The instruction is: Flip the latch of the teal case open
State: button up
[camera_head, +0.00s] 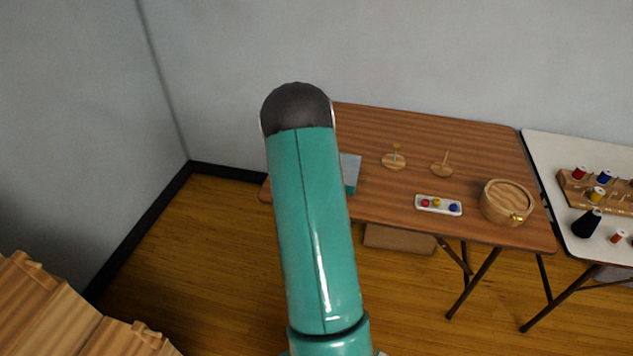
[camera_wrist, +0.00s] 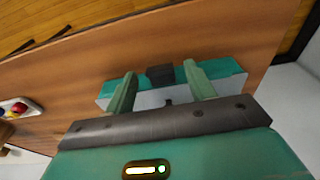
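The teal case (camera_head: 351,188) has a grey top and sits on the left part of the brown table, mostly hidden behind my arm in the head view. In the wrist view the teal case (camera_wrist: 222,69) lies just beyond my fingers. Its dark latch (camera_wrist: 160,76) is at the middle of the teal side. I cannot tell whether the fingers touch the case. The gripper is hidden in the head view.
The brown table (camera_head: 440,135) also holds two wooden spindle stands (camera_head: 394,161), a white tray (camera_head: 438,205) of colored spools and a round wooden box (camera_head: 508,202). A white table (camera_head: 560,150) with a spool rack stands at right. Walls are behind and left.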

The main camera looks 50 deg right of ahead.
notch_tip(320, 180, up, 14)
jog(key=a, duration=0.2)
jog(key=shift+s+f, duration=0.15)
jog(key=shift+s, duration=0.3)
dwell(0.3)
